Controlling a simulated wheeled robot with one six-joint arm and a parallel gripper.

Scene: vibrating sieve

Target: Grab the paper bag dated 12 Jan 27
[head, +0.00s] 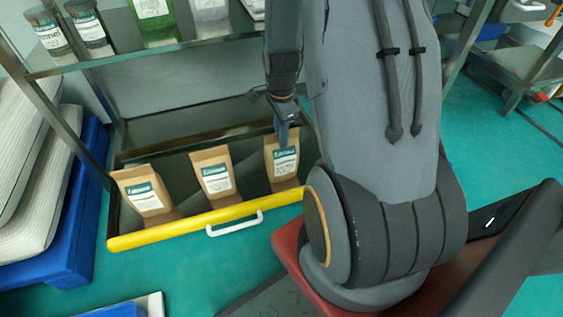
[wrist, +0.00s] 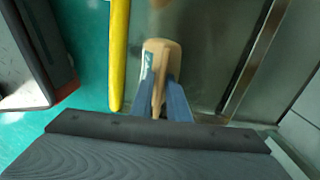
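Three brown paper bags with white and teal labels stand in a drawer: a left bag (head: 146,195), a middle bag (head: 213,173) and a right bag (head: 282,160). The dates on the labels are too small to read. My gripper (head: 284,138) points down at the top of the right bag, with a blue finger in front of it. In the wrist view, my blue fingers (wrist: 163,88) lie on either side of the top of a paper bag (wrist: 161,50). Whether they press on it cannot be told. The bag still stands in the drawer.
The drawer has a yellow front edge (head: 180,229) with a white handle (head: 235,223). A shelf (head: 150,60) with jars and a green bag (head: 157,22) is above it. Pale stacked sacks (head: 35,170) on a blue pallet (head: 75,215) stand at the left.

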